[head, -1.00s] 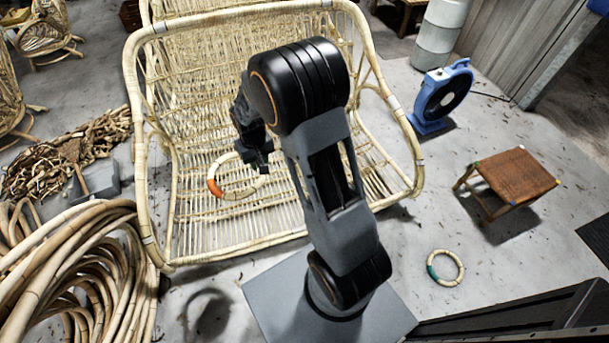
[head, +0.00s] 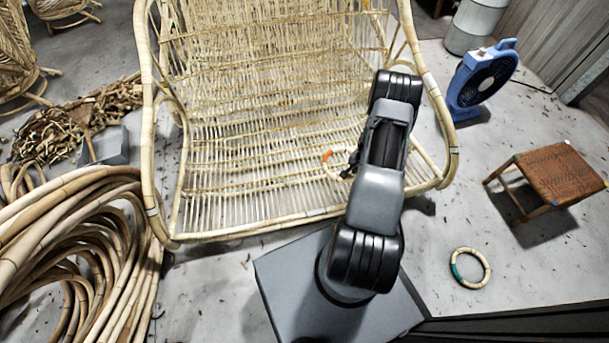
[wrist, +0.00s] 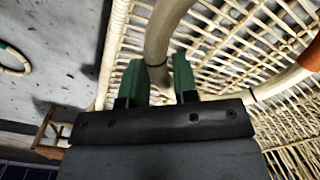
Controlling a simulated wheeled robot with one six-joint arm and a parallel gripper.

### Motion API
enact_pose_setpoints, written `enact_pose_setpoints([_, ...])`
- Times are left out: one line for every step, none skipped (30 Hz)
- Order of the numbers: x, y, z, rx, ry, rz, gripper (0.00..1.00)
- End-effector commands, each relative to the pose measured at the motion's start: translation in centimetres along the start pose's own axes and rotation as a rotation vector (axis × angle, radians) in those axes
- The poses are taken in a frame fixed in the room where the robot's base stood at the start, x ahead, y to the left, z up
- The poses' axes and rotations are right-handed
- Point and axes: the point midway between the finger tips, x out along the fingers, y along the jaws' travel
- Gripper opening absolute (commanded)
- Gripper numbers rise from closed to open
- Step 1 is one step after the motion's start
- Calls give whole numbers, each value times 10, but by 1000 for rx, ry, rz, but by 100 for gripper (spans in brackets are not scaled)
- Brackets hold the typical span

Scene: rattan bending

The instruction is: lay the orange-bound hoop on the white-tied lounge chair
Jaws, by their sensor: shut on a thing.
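The orange-bound hoop (head: 332,171) is a small pale ring with one orange binding. In the head view it shows over the seat's right half, partly hidden by my arm. My gripper (head: 348,171) holds its right side. In the wrist view the green fingers (wrist: 158,80) are shut on the hoop's pale cane, and the orange binding (wrist: 311,57) is at the right edge. The lounge chair (head: 250,190) is wide woven rattan with white ties on its frame. I cannot tell whether the hoop touches the seat.
A green-bound hoop (head: 470,268) lies on the floor at right, near a woven stool (head: 560,172). A blue fan (head: 482,80) stands behind the stool. Bent rattan coils (head: 80,250) fill the lower left. The seat's left half is clear.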

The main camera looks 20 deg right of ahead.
Motion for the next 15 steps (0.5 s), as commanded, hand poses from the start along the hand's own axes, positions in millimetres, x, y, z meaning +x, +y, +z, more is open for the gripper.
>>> enact_pose_setpoints([8, 3, -1, 16, 0, 0, 3])
enact_pose_setpoints([11, 3, -1, 23, 1, 0, 3])
enact_pose_setpoints([15, 2, 1, 30, 1, 0, 3])
enact_pose_setpoints([19, -1, 2, 32, 1, 0, 3])
enact_pose_setpoints([22, -5, 4, 34, 1, -1, 3])
enact_pose_setpoints([27, -12, 7, 35, 1, -1, 3])
enact_pose_setpoints([30, -18, 10, 34, 2, -1, 3])
enact_pose_setpoints([34, -25, 12, 34, 2, -1, 3])
enact_pose_setpoints([39, -34, 17, 33, 2, -1, 3])
enact_pose_setpoints([43, -42, 20, 31, 2, -1, 3])
enact_pose_setpoints([46, -49, 23, 33, 2, -1, 3])
enact_pose_setpoints([51, -58, 27, 33, 1, -1, 3])
enact_pose_setpoints([54, -65, 30, 32, 1, -1, 3])
enact_pose_setpoints([57, -71, 33, 33, 1, 0, 3])
enact_pose_setpoints([63, -79, 36, 33, 1, 0, 3])
